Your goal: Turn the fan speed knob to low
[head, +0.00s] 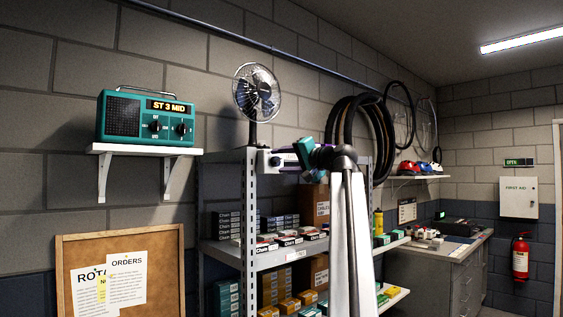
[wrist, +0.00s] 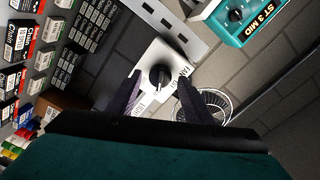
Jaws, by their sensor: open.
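The fan speed knob (wrist: 160,76) is a round black knob on a white control plate (wrist: 152,56), in the middle of the wrist view. A pale pointer mark shows on its lower side in that view; the printed labels are too small and partly hidden to read surely. In the head view the white control box (head: 264,163) is at the shelf's upper front corner, below the fan (head: 257,93). My gripper (wrist: 158,84) is open, with its dark fingers on either side of the knob. I cannot tell if they touch it. In the head view, my gripper (head: 285,160) is right beside the box.
A teal radio (head: 124,117) reading "ST 3 MID" sits on a wall shelf at the left; it also shows at the wrist view's upper right. The metal shelf unit (head: 250,215) holds several chain boxes. Tyres (head: 346,125) hang behind my arm.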

